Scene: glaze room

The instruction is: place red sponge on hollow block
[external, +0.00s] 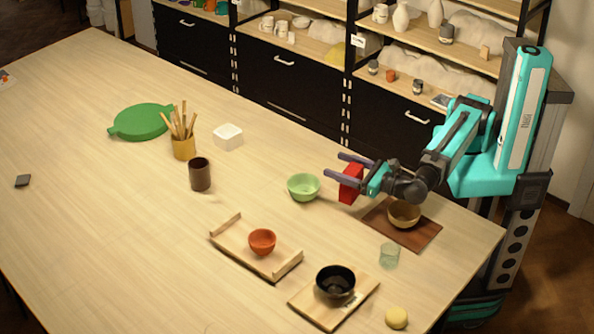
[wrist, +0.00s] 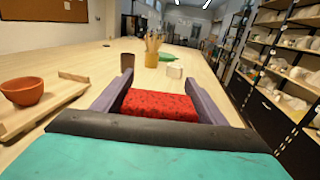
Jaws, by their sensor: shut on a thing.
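The red sponge (external: 350,184) is held between the two purple fingers of my gripper (external: 333,165), raised above the table near the green bowl. In the wrist view the red sponge (wrist: 158,104) fills the space between the fingers of my gripper (wrist: 158,80), which is shut on it. A small white block (external: 228,136), which looks like the hollow block, stands on the table to the left of and beyond my gripper. Any opening in it is too small to make out. It shows partly in the wrist view (wrist: 182,67), and nothing is seen on it.
A pale green bowl (external: 303,187) stands just left of the sponge. A dark cup (external: 200,174), a holder with brushes (external: 184,147) and a green lid (external: 142,121) are around the white block. An orange bowl (external: 262,241) sits on a wooden tray. The table's left is mostly clear.

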